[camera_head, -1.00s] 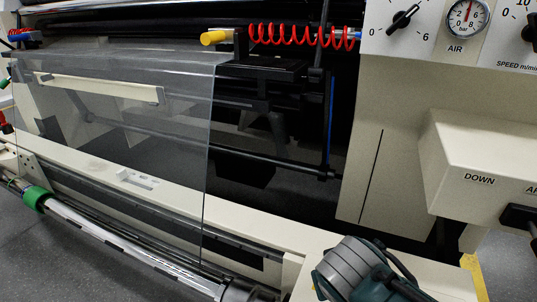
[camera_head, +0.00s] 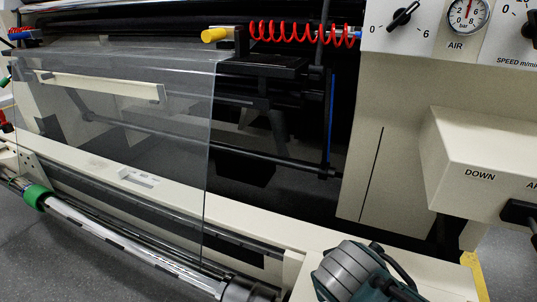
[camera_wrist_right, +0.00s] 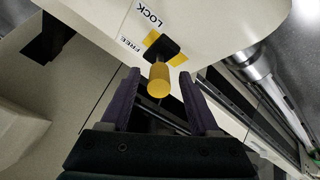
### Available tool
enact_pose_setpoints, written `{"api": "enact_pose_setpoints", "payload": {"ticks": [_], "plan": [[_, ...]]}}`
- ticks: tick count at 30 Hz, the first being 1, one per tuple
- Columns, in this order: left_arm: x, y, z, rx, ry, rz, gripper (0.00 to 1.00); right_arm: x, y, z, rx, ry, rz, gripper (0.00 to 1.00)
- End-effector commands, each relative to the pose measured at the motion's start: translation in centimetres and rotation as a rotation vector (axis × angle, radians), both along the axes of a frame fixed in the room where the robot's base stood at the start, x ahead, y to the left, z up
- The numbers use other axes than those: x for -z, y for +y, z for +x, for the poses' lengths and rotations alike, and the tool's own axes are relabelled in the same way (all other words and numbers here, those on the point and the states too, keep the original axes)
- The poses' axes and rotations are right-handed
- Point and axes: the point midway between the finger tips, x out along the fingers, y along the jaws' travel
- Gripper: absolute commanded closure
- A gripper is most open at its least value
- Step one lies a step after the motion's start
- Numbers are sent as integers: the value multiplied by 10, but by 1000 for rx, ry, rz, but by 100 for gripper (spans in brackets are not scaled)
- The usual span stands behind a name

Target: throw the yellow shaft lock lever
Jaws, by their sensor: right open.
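The yellow shaft lock lever (camera_wrist_right: 158,80) shows in the right wrist view as a round yellow knob on a black hub (camera_wrist_right: 161,47), with yellow patches beside the hub. The hub sits on a pale machine face with the printed words FREE and LOCK near it. My right gripper (camera_wrist_right: 160,86) is open, with one dark finger on each side of the knob. Gaps show between knob and fingers; I cannot tell its depth between them. My right arm (camera_head: 362,273) shows at the bottom of the head view, its gripper out of frame. My left gripper is not in view.
A clear guard panel (camera_head: 120,125) covers the machine's left part. A silver roller (camera_head: 125,245) with a green collar runs below. A yellow knob (camera_head: 214,35) and a red coiled hose (camera_head: 300,35) are at the top. A pale box marked DOWN (camera_head: 480,150) juts out right.

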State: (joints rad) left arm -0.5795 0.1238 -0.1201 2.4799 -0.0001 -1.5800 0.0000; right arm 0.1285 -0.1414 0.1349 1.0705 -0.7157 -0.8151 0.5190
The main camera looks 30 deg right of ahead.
Motion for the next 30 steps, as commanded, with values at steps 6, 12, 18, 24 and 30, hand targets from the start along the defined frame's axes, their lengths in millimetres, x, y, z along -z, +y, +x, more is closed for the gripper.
{"api": "enact_pose_setpoints", "payload": {"ticks": [6, 12, 18, 24, 30], "plan": [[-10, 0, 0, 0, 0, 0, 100, -9, 3, -2, -1, 0, 0, 38], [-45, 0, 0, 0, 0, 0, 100, -40, 15, -15, -1, 2, 2, 38], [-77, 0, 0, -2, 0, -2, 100, -69, 30, -28, -1, 1, 1, 38], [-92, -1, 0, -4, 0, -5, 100, -83, 38, -36, -1, 0, 0, 38], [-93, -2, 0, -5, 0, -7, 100, -83, 40, -38, 0, 0, 0, 38]]}}
